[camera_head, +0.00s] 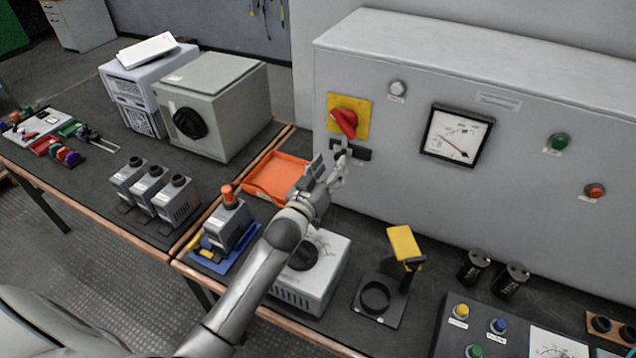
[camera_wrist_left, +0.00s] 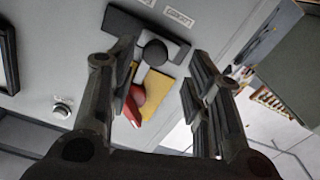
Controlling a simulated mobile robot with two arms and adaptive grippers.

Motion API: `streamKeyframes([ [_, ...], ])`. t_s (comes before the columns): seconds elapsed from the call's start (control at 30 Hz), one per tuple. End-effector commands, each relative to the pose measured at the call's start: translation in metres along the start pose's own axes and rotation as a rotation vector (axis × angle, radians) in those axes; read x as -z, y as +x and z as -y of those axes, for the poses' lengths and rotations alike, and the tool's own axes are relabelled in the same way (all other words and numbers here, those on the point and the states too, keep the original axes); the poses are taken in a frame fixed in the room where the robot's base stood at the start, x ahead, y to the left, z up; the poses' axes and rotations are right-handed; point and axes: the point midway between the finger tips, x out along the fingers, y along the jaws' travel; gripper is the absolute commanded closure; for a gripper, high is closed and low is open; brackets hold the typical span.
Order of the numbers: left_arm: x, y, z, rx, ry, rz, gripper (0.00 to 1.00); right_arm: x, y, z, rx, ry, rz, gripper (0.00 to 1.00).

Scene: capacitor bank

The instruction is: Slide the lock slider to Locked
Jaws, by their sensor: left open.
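The lock slider is a dark strip with a round black knob (camera_wrist_left: 155,52) on the grey cabinet front, just below the red rotary handle (camera_head: 344,121) and its yellow plate (camera_head: 364,113). In the head view my left gripper partly covers the strip (camera_head: 366,153). My left gripper (camera_head: 332,163) is open, its fingers pointing at the strip. In the left wrist view the knob shows between the two open fingers (camera_wrist_left: 160,80), and I see no contact. Two small white labels (camera_wrist_left: 178,17) beside the strip are too blurred to read. My right gripper is not in view.
The cabinet (camera_head: 420,80) also carries a dial meter (camera_head: 457,136), a white lamp (camera_head: 397,88) and a green button (camera_head: 559,141).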

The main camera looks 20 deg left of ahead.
Motion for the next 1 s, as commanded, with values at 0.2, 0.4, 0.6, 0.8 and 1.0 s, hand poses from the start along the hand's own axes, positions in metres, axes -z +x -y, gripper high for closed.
streamKeyframes([
  [0.2,-0.001,-0.043,0.001,0.001,0.000,0.001,0.54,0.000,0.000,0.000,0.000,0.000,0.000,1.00],
  [0.4,0.000,-0.065,0.001,0.001,-0.001,-0.001,0.54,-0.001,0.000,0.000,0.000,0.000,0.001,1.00],
  [0.6,0.001,-0.071,0.001,0.001,0.000,-0.001,0.54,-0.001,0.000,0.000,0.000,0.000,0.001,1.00],
  [0.8,0.001,-0.071,0.001,0.001,0.000,-0.001,0.54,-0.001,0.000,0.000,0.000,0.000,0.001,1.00],
  [1.0,0.001,-0.071,0.001,0.001,0.000,-0.001,0.54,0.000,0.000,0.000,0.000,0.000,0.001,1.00],
])
